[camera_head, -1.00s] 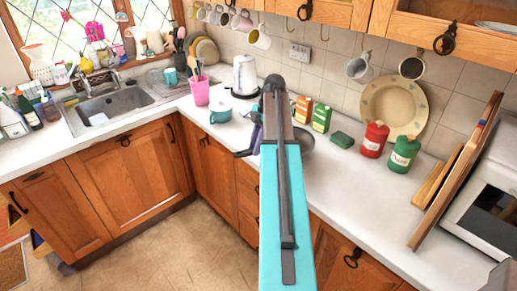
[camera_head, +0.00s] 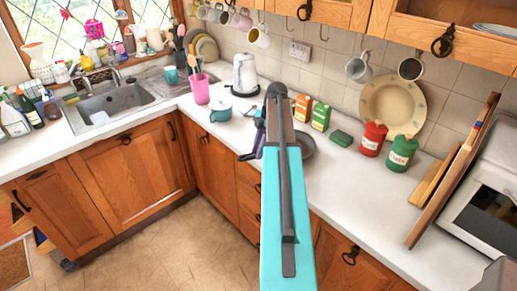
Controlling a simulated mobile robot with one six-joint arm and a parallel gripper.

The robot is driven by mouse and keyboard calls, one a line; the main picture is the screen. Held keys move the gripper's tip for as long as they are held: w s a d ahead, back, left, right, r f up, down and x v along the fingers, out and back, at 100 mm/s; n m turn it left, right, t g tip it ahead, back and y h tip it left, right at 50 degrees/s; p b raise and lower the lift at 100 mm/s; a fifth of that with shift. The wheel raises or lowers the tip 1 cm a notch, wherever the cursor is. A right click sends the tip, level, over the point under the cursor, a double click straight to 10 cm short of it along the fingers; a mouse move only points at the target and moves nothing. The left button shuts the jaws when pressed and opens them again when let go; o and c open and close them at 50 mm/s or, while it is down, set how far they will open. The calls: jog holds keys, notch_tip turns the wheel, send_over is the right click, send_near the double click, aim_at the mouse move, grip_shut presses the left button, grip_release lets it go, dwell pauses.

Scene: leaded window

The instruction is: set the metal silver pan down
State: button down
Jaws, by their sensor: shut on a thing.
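The metal silver pan (camera_head: 307,147) shows only in part, as a dark grey rounded edge just right of my arm above the worktop. My arm hides the rest of it. My gripper (camera_head: 250,153) is mostly hidden behind my arm; only dark and purple parts stick out on the arm's left side. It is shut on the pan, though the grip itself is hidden. I cannot tell whether the pan touches the worktop (camera_head: 345,190).
A green sponge (camera_head: 340,138), two cartons (camera_head: 321,117), a red canister (camera_head: 373,138) and a green canister (camera_head: 402,153) stand right of the pan. A teal pot (camera_head: 221,113) and a kettle (camera_head: 245,75) are left. The front worktop is clear.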

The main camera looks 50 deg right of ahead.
jog(key=shift+f, duration=0.2)
jog(key=c, duration=1.5)
grip_release()
jog(key=shift+c, duration=0.2)
jog(key=shift+r, duration=0.15)
jog(key=b+v, duration=0.4)
jog(key=v, duration=0.7)
jog(key=shift+r, duration=0.3)
jog(key=shift+s+d, duration=0.1)
jog(key=shift+d, duration=0.05)
